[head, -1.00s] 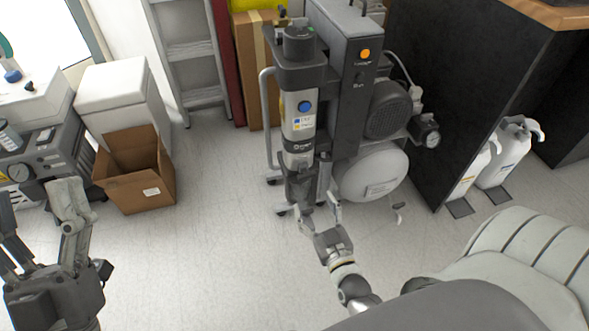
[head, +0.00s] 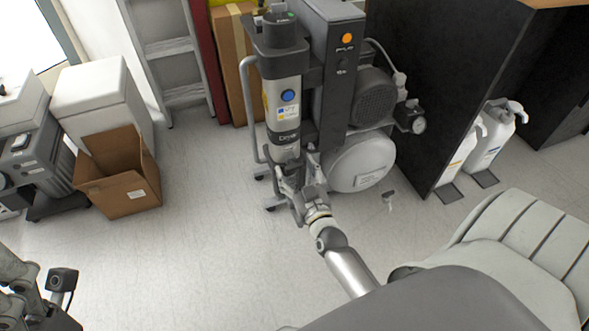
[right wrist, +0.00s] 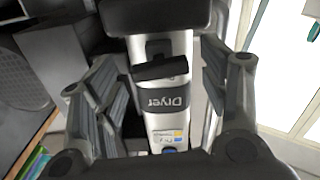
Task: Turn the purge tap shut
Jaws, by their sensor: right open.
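The dryer column (head: 284,105), silver with a dark band and a blue button, stands at the front of the compressor unit. In the right wrist view, the dryer (right wrist: 167,122) appears upside down between my fingers. A black bar-shaped handle, apparently the purge tap (right wrist: 160,69), lies crosswise on its silver body. My right gripper (head: 298,176) is open at the dryer's lower end and hides the tap in the head view. In the wrist view its fingers (right wrist: 160,88) are on either side of the dryer; contact is unclear. My left gripper (head: 25,290) is partly cut off at the lower left.
The round white tank (head: 361,163) and pressure gauge (head: 418,124) are right of the dryer. An open cardboard box (head: 118,180) stands left on the floor. A padded chair (head: 510,245) fills the lower right.

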